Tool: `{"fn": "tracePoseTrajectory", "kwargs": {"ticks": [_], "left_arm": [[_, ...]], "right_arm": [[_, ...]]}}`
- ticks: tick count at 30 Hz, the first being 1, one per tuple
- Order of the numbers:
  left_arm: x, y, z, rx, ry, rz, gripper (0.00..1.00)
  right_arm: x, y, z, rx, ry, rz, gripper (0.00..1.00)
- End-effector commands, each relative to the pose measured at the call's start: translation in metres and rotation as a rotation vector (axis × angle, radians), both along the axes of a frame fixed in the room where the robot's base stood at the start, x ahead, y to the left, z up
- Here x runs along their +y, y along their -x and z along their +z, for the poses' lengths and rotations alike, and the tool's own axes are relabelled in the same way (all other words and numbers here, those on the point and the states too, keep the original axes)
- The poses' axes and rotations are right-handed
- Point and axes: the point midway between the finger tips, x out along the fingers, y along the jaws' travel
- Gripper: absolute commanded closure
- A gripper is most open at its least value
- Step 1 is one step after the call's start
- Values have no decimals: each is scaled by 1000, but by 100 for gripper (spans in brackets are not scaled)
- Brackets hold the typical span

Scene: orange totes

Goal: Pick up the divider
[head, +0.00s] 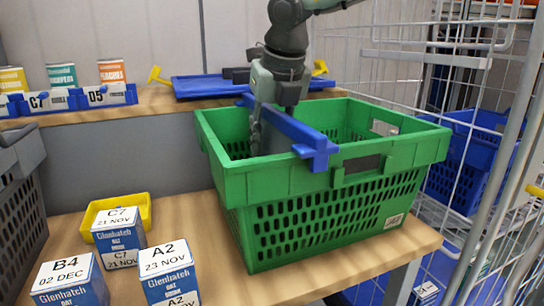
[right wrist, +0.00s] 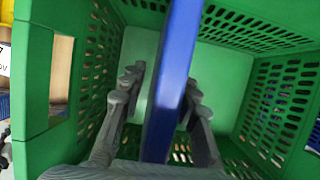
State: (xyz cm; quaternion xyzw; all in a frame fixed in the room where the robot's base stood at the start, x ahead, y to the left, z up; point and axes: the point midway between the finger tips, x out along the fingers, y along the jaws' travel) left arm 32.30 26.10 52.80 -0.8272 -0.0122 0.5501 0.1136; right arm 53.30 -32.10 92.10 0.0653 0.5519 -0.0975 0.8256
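The blue divider (head: 290,128) is a long bar lying across the top of the green crate (head: 340,190), its near end at the front rim. It runs through the middle of the right wrist view (right wrist: 172,80). My right gripper (head: 262,135) reaches down into the crate from above at the divider. In the right wrist view, its fingers (right wrist: 165,88) are spread on either side of the divider. A gap shows on the left; the right fingertip looks close to the divider, and contact is unclear. The head view hides the far finger. My left gripper is not in view.
Labelled boxes (head: 168,272) and a yellow tray (head: 98,210) stand left of the crate on the wooden table (head: 200,225). A blue tray (head: 200,88) lies on the shelf behind. A wire cage (head: 400,70) rises at right, and a grey crate (head: 22,210) stands far left.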

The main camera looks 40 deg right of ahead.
Motion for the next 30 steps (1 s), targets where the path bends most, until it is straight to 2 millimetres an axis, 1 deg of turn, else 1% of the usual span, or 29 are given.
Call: {"fn": "tracePoseTrajectory", "kwargs": {"ticks": [2,3,10,23,26,30], "left_arm": [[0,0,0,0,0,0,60],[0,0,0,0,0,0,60],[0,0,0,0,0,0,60],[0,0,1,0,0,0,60],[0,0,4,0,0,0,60],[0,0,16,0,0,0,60]], "right_arm": [[0,0,0,0,0,0,69],[0,0,0,0,0,0,71],[0,0,0,0,0,0,100],[0,0,1,-1,0,0,100],[0,0,3,-1,-1,-1,100],[0,0,9,0,-1,-1,100]]}}
